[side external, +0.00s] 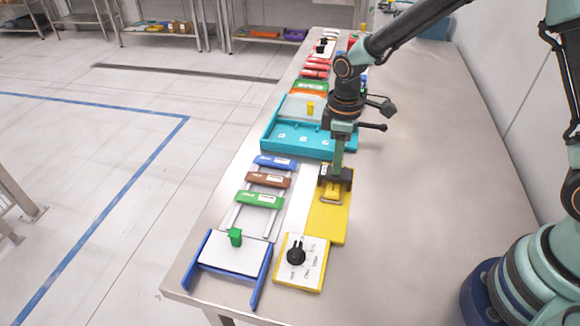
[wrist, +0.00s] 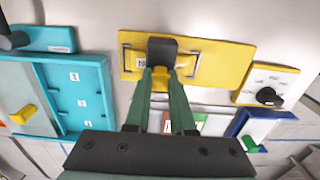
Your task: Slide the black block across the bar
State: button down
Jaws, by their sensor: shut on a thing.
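In the side view my gripper (side external: 337,170) reaches down to the black block (side external: 345,178) over the yellow plate (side external: 328,225). The near end of the bar (side external: 330,202) shows; the far end is hidden by my gripper.
A yellow dial plate (side external: 312,262) and a blue-railed white panel (side external: 232,254) with a green knob (side external: 235,237) stand nearer. Several coloured handles (side external: 260,199) lie to the left. A teal tray (side external: 290,146) stands behind. The table (side external: 420,180) to the right is clear.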

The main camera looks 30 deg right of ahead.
jog(key=shift+w+d+r, duration=0.1)
jog(key=shift+w+d, duration=0.1)
jog(key=shift+w, duration=0.1)
jog(key=c, duration=0.9)
grip_release()
jog(key=shift+o, duration=0.7)
jog(key=shift+s, duration=0.1)
notch_tip(320, 180, up, 12)
jog(key=shift+r, duration=0.1)
jog(key=s+d+r+m+t, duration=0.2)
jog(key=s+d+r+m, duration=0.1)
jog(key=s, duration=0.3)
jog(key=s+d+r+m+t, duration=0.3)
jog(key=s+d+m, duration=0.2)
jog(key=s+m, duration=0.1)
jog(key=shift+s+r+t, duration=0.3)
jog(key=shift+s+r, duration=0.1)
